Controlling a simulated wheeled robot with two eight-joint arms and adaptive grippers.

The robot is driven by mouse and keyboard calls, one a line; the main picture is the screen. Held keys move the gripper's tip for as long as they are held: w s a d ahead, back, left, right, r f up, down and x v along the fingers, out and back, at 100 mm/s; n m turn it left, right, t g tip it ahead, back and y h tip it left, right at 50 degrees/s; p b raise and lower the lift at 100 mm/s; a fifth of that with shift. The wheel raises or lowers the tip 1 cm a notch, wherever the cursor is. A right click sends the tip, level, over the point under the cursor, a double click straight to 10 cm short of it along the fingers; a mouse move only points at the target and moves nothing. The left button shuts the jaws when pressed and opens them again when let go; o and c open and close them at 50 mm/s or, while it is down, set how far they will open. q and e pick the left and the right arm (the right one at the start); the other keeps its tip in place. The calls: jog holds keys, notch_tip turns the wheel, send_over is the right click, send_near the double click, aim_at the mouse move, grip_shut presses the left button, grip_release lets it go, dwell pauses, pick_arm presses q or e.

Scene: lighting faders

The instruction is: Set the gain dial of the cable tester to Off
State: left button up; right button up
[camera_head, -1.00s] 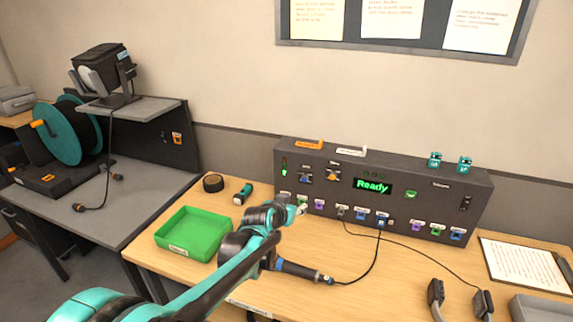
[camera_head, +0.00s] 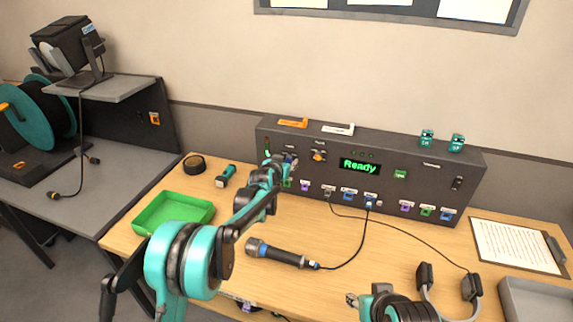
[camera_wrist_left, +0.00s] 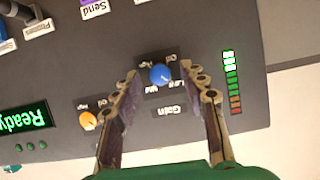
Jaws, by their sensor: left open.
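The cable tester (camera_head: 405,165) is a dark grey panel box at the back of the wooden table, with a green "Ready" display. The gain dial (camera_wrist_left: 160,75) is a small blue knob with a "Gain" label, seen upside down in the left wrist view; its pointer setting is too small to read. In the head view my gripper hides it. My left gripper (camera_head: 288,163) is open at the panel's left part; its fingers (camera_wrist_left: 165,95) show on either side of the blue dial, apart from it. My right gripper (camera_head: 353,300) is low at the front of the table.
An orange knob (camera_head: 318,156) sits right of the gain dial in the head view. Coloured ports line the panel's lower edge. A microphone (camera_head: 280,254) with a cable, a green tray (camera_head: 172,213), headphones (camera_head: 425,278) and a clipboard (camera_head: 515,246) lie on the table.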

pick_arm(q)
jog(key=shift+w, duration=0.1)
grip_shut()
jog(key=shift+n, duration=0.3)
jog(key=shift+a+n+h+p, duration=0.1)
jog(key=shift+n+h+p, duration=0.2)
jog(key=shift+n+h, duration=0.4)
jog(key=shift+a+f+n+g+h, duration=0.15)
jog(key=shift+n+g+h, duration=0.25)
jog(key=shift+n+h, duration=0.6)
jog(key=n+h, duration=0.1)
jog(key=n, duration=0.1)
jog(key=n+h+b, duration=0.1)
jog(key=n, duration=0.1)
jog(key=shift+w+a+f, duration=0.1)
jog(key=shift+f, duration=0.1)
jog(key=n+t+h+b, duration=0.1)
jog(key=n+h+b, duration=0.1)
jog(key=n, duration=0.3)
jog(key=shift+f+n, duration=0.15)
jog(key=shift+n, duration=0.15)
